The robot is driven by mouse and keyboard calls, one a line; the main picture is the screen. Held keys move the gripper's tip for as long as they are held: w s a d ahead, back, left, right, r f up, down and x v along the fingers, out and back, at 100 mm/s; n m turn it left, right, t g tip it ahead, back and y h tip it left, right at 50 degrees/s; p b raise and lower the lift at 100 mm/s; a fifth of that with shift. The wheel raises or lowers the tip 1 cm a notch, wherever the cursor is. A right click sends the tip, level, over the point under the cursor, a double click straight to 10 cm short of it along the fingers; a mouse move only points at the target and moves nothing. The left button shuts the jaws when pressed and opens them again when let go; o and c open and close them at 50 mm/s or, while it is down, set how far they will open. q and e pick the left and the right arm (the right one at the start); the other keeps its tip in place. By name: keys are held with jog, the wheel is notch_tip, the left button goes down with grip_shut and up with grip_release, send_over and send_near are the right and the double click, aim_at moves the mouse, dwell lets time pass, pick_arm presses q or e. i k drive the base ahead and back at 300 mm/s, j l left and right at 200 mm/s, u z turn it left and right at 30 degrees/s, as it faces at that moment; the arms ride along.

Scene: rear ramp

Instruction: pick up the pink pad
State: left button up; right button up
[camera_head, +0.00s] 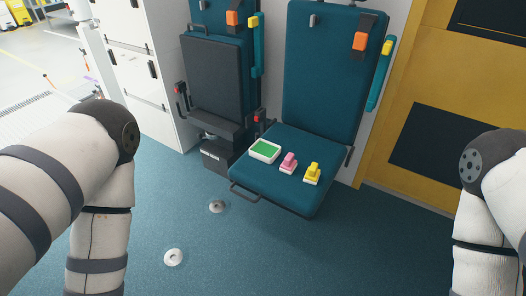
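A small pink pad (288,163) with a white base sits on the teal seat cushion (262,188) of the right-hand chair. It stands between a white box with a green top (265,151) on its left and a yellow pad on a white base (312,173) on its right. My two arms come in at the left and right edges, well apart from the seat. Both grippers are outside the picture.
A folded dark chair (217,78) stands left of the open seat, beside a white cabinet (141,75). A yellow panel (398,95) is on the right. Two round white floor fittings (173,257) lie on the blue floor. The floor before the seat is otherwise clear.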

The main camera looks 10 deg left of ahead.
aim_at(288, 165)
jog(key=i+u, duration=0.3)
jog(key=i, duration=0.85)
